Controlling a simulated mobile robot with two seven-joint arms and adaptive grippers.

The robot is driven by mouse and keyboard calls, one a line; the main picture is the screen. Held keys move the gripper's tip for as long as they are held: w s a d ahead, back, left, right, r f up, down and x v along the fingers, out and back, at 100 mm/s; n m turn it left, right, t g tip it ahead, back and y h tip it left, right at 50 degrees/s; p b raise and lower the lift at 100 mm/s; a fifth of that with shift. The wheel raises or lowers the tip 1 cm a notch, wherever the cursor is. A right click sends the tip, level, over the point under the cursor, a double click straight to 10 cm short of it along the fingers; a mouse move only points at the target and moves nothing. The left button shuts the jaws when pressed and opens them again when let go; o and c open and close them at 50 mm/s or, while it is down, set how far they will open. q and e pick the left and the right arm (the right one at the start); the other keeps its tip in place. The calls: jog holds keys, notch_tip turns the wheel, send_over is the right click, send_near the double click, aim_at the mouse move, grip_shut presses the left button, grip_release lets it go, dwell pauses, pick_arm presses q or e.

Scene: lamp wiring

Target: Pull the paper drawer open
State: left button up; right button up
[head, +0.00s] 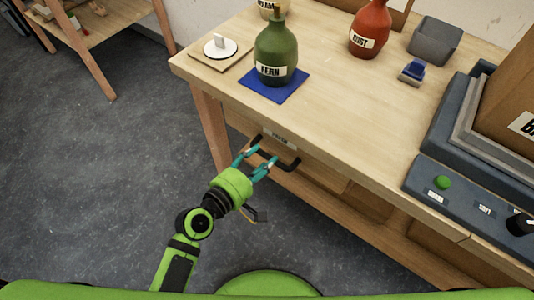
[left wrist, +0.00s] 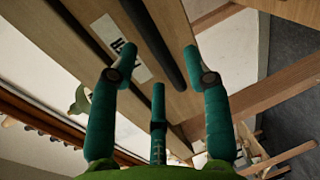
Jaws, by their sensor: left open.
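The paper drawer (head: 281,141) is under the front edge of the wooden table and looks shut. Its front carries a white label, partly readable, which also shows in the left wrist view (left wrist: 121,47). A dark bar handle (head: 291,165) runs along the drawer front; in the left wrist view the handle (left wrist: 150,42) passes between my fingers' directions. My left gripper (head: 262,157) is open at the handle, teal fingertips on either side of it. In the left wrist view my gripper (left wrist: 152,66) holds nothing; I cannot tell whether any finger touches the bar. My right gripper is not in view.
The tabletop (head: 340,105) holds a green FERN bottle (head: 276,50) on a blue mat (head: 273,88), a red bottle (head: 370,28), a grey bin (head: 435,41) and a blue-grey control panel (head: 465,200). A table leg (head: 211,130) stands left of the drawer. The floor in front is clear.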

aim_at(266, 157)
pick_arm(q)
jog(key=shift+x, duration=1.7)
jog(key=shift+a, duration=0.1)
grip_shut()
jog(key=shift+s, duration=0.15)
